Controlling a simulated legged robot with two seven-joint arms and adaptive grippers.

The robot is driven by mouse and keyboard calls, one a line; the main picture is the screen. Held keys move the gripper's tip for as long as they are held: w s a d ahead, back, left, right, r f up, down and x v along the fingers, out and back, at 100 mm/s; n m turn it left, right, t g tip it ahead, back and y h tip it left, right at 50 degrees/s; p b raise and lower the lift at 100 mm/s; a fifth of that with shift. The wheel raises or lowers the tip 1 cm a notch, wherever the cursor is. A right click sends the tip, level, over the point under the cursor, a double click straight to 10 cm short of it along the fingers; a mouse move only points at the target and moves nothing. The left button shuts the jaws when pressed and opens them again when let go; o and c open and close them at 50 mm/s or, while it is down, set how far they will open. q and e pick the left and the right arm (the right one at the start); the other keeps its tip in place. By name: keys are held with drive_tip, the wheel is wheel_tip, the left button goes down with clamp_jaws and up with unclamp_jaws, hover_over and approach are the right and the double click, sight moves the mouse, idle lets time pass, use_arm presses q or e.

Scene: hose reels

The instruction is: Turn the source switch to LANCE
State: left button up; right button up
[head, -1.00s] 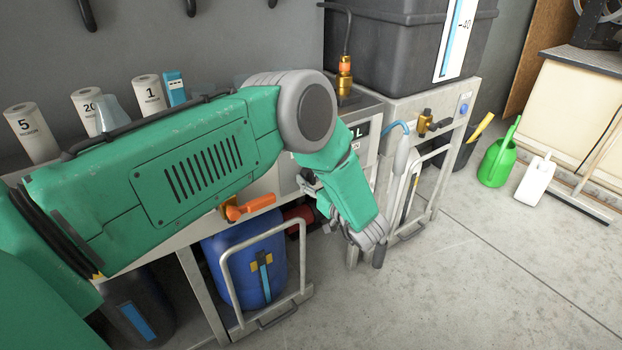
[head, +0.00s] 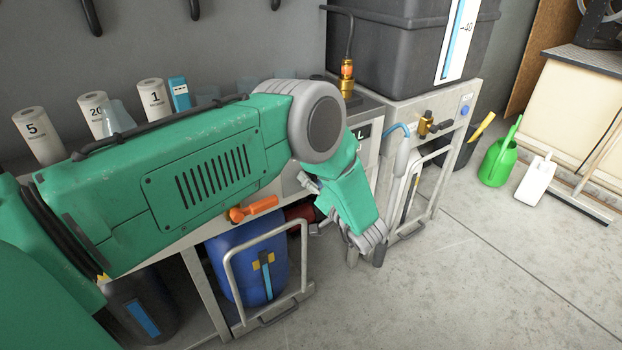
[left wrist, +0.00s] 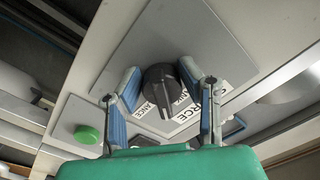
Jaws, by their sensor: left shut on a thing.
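The source switch, a dark knob (left wrist: 160,88) with a narrow pointer end toward the bottom of the picture, sits on a grey panel plate in the left wrist view. White labels lie around it; "SOURCE" is readable on one, and others are partly covered. My left gripper (left wrist: 160,76) has its blue-padded fingers on both sides of the knob, closed on it. In the head view my green left arm hides the switch and most of the gripper, which is by the bench front. My right gripper is not in view.
In the head view an orange-handled valve (head: 253,208) and a blue drum (head: 247,265) are close below my arm.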

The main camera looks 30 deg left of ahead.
use_arm(q)
drive_tip(key=m, duration=0.5)
drive_tip(key=shift+d+r+p, duration=0.15)
drive_tip(key=shift+d+p, duration=0.15)
drive_tip(key=shift+m, duration=0.8)
drive_tip(key=o, duration=1.1)
